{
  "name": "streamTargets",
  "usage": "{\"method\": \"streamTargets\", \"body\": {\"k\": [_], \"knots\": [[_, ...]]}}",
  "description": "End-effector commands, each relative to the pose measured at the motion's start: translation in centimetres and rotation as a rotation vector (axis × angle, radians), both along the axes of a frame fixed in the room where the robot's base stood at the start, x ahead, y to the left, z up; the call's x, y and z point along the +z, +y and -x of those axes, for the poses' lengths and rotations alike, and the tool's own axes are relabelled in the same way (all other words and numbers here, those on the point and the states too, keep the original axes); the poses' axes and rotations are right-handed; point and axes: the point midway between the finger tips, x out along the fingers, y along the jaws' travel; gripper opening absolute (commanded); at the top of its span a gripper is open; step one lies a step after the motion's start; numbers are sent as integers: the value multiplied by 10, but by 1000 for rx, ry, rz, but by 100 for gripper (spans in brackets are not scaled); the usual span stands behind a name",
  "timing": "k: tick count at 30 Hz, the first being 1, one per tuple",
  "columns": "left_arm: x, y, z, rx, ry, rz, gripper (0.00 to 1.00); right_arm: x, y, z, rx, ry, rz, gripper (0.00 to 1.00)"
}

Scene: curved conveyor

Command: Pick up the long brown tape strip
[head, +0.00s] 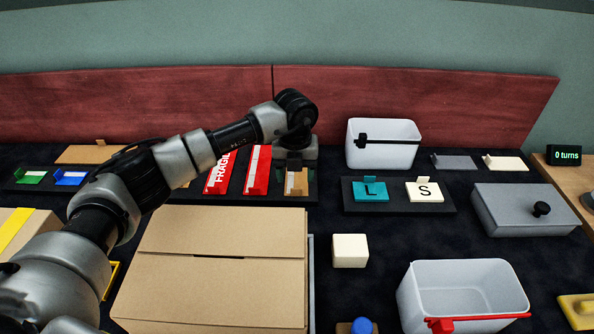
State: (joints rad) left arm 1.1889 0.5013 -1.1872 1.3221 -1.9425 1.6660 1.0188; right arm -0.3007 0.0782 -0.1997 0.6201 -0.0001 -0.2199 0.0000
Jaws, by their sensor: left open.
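A long brown tape strip (301,184) with a pale face lies at the right end of a dark rack, beside the red strips. My left arm reaches in from the left and bends down over it. My left gripper (294,164) is open, directly above or around the far end of the brown strip. The wrist hides that end, and I cannot tell whether the fingers touch it. My right gripper is not in view.
A closed cardboard box (210,270) stands in front. A black plate with L and S tags (398,208) and a white bin (383,155) stand to the right.

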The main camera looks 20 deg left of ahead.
Motion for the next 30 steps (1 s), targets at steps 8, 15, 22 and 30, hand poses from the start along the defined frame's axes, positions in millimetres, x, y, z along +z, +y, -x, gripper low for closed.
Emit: {"method": "streamTargets", "body": {"k": [8,15,22,30], "knots": [[-35,-1,-4,1,3,-1,60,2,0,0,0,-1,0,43],[-51,-1,-4,-1,-1,1,60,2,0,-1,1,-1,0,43],[-50,-1,-4,-1,0,1,41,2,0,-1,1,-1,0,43],[-50,-1,-4,0,0,0,7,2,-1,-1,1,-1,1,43]]}}
